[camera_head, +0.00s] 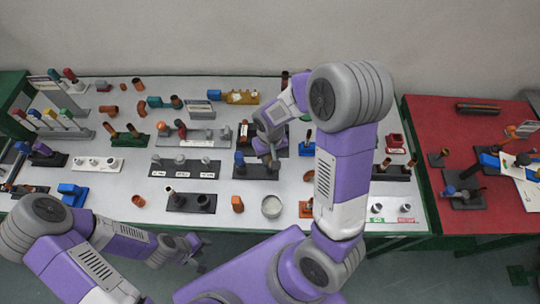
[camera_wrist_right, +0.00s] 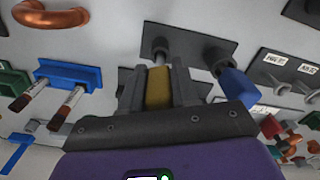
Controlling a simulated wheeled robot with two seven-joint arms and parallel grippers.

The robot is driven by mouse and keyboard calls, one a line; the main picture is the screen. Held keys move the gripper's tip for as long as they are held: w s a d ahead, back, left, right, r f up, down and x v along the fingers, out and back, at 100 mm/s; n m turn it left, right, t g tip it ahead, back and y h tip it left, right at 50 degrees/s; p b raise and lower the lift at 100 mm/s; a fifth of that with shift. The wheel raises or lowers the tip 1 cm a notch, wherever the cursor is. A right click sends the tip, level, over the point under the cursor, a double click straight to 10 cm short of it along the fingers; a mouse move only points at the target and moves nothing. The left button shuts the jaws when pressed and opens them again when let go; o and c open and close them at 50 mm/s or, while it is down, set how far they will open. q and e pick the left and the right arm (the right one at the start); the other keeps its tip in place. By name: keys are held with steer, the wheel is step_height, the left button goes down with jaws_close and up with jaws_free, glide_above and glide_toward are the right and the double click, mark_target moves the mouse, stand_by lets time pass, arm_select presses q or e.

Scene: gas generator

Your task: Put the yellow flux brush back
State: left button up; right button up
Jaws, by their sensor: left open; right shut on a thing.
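My right gripper (camera_head: 268,152) reaches down over the middle of the table. In the right wrist view it (camera_wrist_right: 158,95) is shut on the yellow flux brush (camera_wrist_right: 158,86), with the yellow handle between the two dark fingers. A grey shaft or post shows at the brush's far end, over a black holder base (camera_wrist_right: 195,45). I cannot tell whether the brush is seated there or just above. A blue-handled piece (camera_wrist_right: 238,86) stands beside it on that base; the base also shows in the head view (camera_head: 256,173). My left gripper (camera_head: 194,250) is open and empty, off the table's front edge.
Blue holder with two brushes (camera_wrist_right: 68,75) stands left of the gripper in the wrist view. A red table (camera_head: 440,130) is at the right.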

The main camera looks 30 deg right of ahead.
steer(key=shift+f+b, duration=0.5)
steer(key=shift+f, duration=0.2)
steer(key=o, duration=1)
steer(key=shift+c, duration=0.2)
steer(key=shift+r, duration=0.15)
step_height(320, 180, up, 8)
steer(key=shift+f+p, duration=0.25)
steer(key=shift+p, duration=0.7)
